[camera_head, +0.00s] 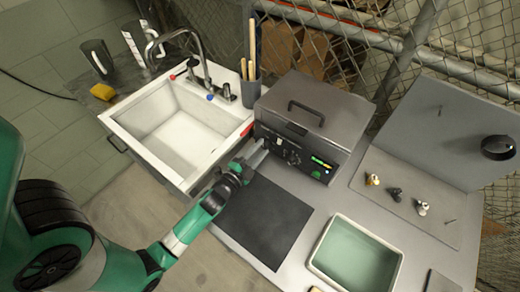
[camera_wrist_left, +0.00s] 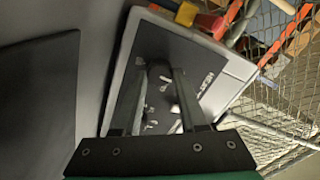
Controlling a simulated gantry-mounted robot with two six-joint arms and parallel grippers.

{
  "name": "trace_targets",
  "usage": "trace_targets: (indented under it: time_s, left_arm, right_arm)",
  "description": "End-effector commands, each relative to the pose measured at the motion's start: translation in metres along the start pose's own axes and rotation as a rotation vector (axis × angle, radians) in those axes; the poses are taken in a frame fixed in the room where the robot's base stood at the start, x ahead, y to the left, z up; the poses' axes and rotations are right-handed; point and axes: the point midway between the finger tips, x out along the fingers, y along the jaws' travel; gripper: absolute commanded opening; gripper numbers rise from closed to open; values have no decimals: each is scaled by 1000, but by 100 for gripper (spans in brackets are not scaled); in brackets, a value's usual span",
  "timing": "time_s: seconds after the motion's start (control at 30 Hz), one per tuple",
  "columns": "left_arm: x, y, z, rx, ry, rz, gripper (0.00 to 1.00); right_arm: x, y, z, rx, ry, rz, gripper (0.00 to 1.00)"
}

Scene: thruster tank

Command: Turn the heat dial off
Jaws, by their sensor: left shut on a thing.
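The thruster tank (camera_head: 318,108) is a grey box with a lid handle and a dark front panel. The panel carries small controls and a lit green display (camera_head: 320,161). My left gripper (camera_head: 262,150) reaches the left part of this panel. In the left wrist view, its two fingers (camera_wrist_left: 160,72) close around a dark knob, the heat dial (camera_wrist_left: 159,68), on the panel. The fingers partly hide the dial, so its pointer setting cannot be read. My right gripper is not in view.
A white sink (camera_head: 178,128) with a tap stands left of the tank. A black mat (camera_head: 265,220) lies in front. A green-filled tray (camera_head: 355,255) and a board with small fittings (camera_head: 420,208) are to the right. A wire fence runs behind.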

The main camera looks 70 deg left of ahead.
Motion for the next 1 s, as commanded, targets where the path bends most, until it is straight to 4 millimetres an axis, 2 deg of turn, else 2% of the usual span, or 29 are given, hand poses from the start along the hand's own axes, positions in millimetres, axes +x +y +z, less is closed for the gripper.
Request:
trace_targets:
  time_s: [0.07,0.1,0.27,0.53,0.67,0.77,1.0]
  left_arm:
    - [0,-1,0,-2,1,-1,0]
    - [0,-1,0,-2,1,-1,43]
    - [0,0,0,-1,1,-1,71]
    - [0,0,0,0,0,0,71]
    - [-10,2,1,0,-1,1,71]
    - [-28,2,1,1,-1,2,71]
    - [-86,5,2,0,0,2,71]
  right_arm:
    - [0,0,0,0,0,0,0]
    - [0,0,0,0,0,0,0]
    - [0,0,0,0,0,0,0]
    - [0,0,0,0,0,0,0]
    - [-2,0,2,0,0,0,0]
    - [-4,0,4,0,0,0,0]
    - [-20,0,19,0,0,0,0]
